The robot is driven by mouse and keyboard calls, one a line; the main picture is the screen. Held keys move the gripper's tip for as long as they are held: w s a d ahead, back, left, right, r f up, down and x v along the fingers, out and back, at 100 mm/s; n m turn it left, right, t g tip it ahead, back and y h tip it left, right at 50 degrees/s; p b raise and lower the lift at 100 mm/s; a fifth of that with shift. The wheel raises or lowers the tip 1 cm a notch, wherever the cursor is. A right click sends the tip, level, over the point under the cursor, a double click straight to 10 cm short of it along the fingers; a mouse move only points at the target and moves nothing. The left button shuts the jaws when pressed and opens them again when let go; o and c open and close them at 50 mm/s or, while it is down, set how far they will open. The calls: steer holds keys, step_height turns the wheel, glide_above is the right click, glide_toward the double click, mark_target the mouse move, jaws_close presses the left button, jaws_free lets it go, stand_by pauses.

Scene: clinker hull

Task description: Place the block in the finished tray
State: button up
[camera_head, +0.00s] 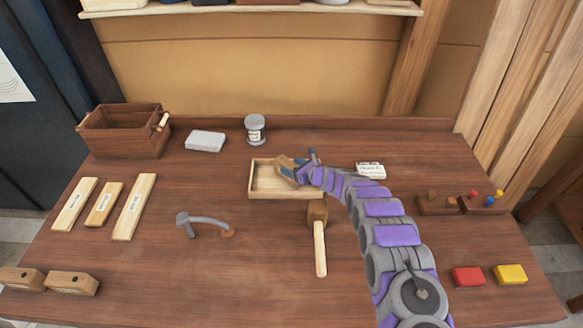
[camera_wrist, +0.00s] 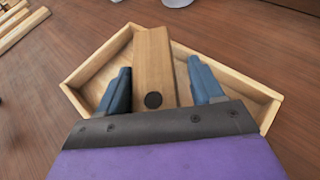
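A wooden block with a dark round spot on its near end lies between my gripper's fingers; the block shows in the wrist view (camera_wrist: 153,62) and, partly hidden, in the head view (camera_head: 287,163). The shallow pale wooden tray (camera_head: 285,195) is at the middle of the bench, and its rim shows in the wrist view (camera_wrist: 92,54). The block is over the tray's interior and overlaps its far rim in the wrist view. I cannot tell whether it touches the floor. My gripper (camera_wrist: 160,80) is open, with blue fingers either side of the block and gaps visible.
A mallet (camera_head: 320,245) lies just in front of the tray. A curved metal tool (camera_head: 205,221) lies to its left. A labelled jar (camera_head: 255,129) and a pale block (camera_head: 205,141) stand behind. A brown crate (camera_head: 125,135) is at back left. The front centre-left is clear.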

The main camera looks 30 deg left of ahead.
steer(key=shift+o, duration=0.8)
steer(key=shift+d+r, duration=0.25)
steer(key=shift+d, duration=0.25)
steer(key=shift+d+r, duration=0.25)
steer(key=shift+d, duration=0.2)
steer(key=shift+a+f, duration=0.15)
steer(key=shift+a, duration=0.1)
steer(key=shift+s+a, duration=0.15)
steer(key=shift+a, duration=0.1)
steer(key=shift+v, duration=6.25)
steer(key=s+d+r+n+g+h, duration=0.35)
steer(key=s+d+r+n, duration=0.75)
steer(key=s+d+r, duration=0.55)
steer(key=s+d+r+n+h, duration=0.2)
steer(key=s+d+n+h, duration=0.1)
steer(key=s+d, duration=0.5)
steer(key=s+d+r+n+g+h, duration=0.1)
steer(key=s+d+r+n+h, duration=0.1)
steer(key=s+d, duration=0.6)
steer(key=s+d+r+n+g+h, duration=0.1)
steer(key=s+d+n+h, duration=0.3)
steer(key=s+d, duration=0.5)
steer(key=s+r+n, duration=0.1)
steer(key=s, duration=0.5)
steer(key=shift+r, duration=0.4)
